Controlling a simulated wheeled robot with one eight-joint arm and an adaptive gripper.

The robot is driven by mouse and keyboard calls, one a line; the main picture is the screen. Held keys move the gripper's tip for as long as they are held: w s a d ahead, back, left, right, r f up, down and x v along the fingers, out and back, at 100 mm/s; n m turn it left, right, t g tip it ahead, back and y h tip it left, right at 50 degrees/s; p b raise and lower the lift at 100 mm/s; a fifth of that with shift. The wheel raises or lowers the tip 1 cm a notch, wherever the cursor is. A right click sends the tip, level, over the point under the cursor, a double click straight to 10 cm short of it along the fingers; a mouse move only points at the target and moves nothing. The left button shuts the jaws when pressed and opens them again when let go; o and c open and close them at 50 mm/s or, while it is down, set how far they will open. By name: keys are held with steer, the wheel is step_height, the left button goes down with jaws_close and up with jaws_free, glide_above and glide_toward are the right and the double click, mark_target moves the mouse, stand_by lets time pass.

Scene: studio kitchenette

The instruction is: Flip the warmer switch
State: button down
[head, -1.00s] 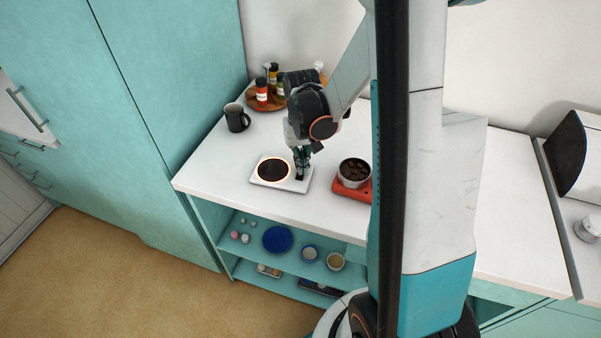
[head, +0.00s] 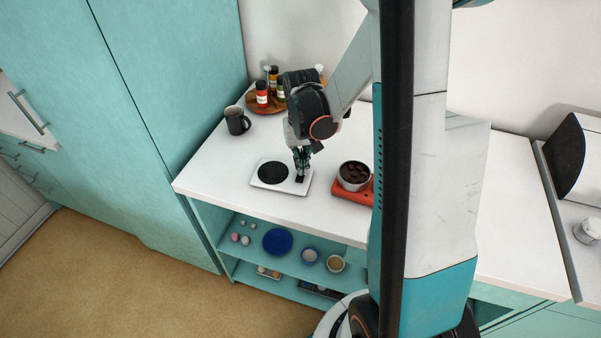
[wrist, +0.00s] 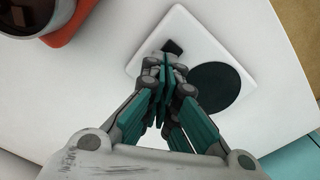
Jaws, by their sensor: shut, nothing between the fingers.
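The warmer (head: 267,185) is a white plate on the counter with a round dark heating disc (head: 272,173); no glow shows on the disc. In the wrist view the warmer (wrist: 188,28) lies beyond my fingers, with its dark disc (wrist: 215,86) at right. The small black switch (head: 300,179) is on the warmer's right side; it also shows in the wrist view (wrist: 172,46), just beyond my fingertips. My gripper (head: 302,170) points down, shut and empty, at the switch. The wrist view shows its fingertips (wrist: 168,66) close to the switch; I cannot tell whether they touch it.
A pot of dark pieces (head: 354,175) stands on a red base (head: 352,193) right of the warmer. A dark mug (head: 236,121) and a wooden tray (head: 256,106) with spice jars are behind. The counter's front left is clear. Dishes sit on the shelves below.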

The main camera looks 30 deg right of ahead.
steer(key=shift+r+p, duration=1.6)
steer(key=shift+r, duration=1.1)
